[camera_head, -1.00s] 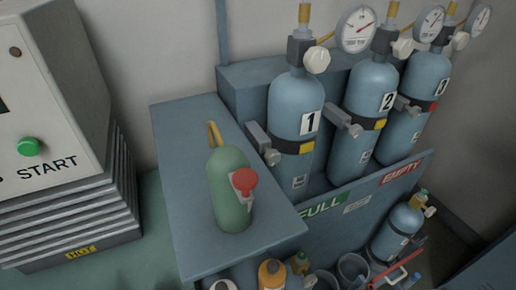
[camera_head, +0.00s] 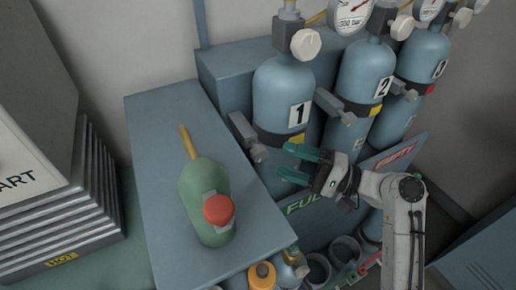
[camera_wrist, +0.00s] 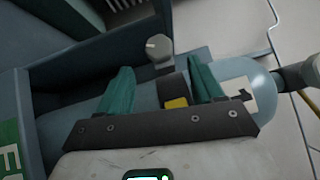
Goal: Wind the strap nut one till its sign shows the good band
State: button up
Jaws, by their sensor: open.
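Cylinder 1 (camera_head: 284,92) is a blue bottle standing upright in the rack. A dark strap runs around it, with a bracket at its left that ends in a grey strap nut (camera_head: 259,152). The nut also shows in the wrist view (camera_wrist: 159,46), beyond and between the fingertips. The strap's small sign is yellow in the wrist view (camera_wrist: 176,103); in the head view my fingers partly cover it. My gripper (camera_head: 284,160) is open and empty, its green fingers pointing left in front of cylinder 1, to the right of the nut and apart from it.
Cylinders 2 (camera_head: 367,75) and 3 (camera_head: 424,65) stand to the right with similar straps.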

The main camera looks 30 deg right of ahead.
aim_at(267, 152)
jog(key=p+x, duration=0.1)
jog(key=x, duration=0.6)
jog(key=shift+w+a, duration=0.2)
jog(key=c, duration=1)
jog(key=shift+p, duration=0.3)
jog(key=shift+r+n+g+h+p, duration=0.15)
jog(key=shift+n+g+h+p, duration=0.25)
jog(key=shift+n+p, duration=0.15)
jog(key=n+g+h+p, duration=0.1)
jog(key=n+p, duration=0.1)
jog(key=p, duration=0.1)
jog(key=shift+r+h, duration=0.1)
jog(key=shift+h, duration=0.2)
jog(key=n+g+h+p, duration=0.1)
jog(key=n+h+p, duration=0.1)
jog(key=p, duration=0.2)
jog(key=shift+g+h, duration=0.3)
jog(key=shift+f, duration=0.25)
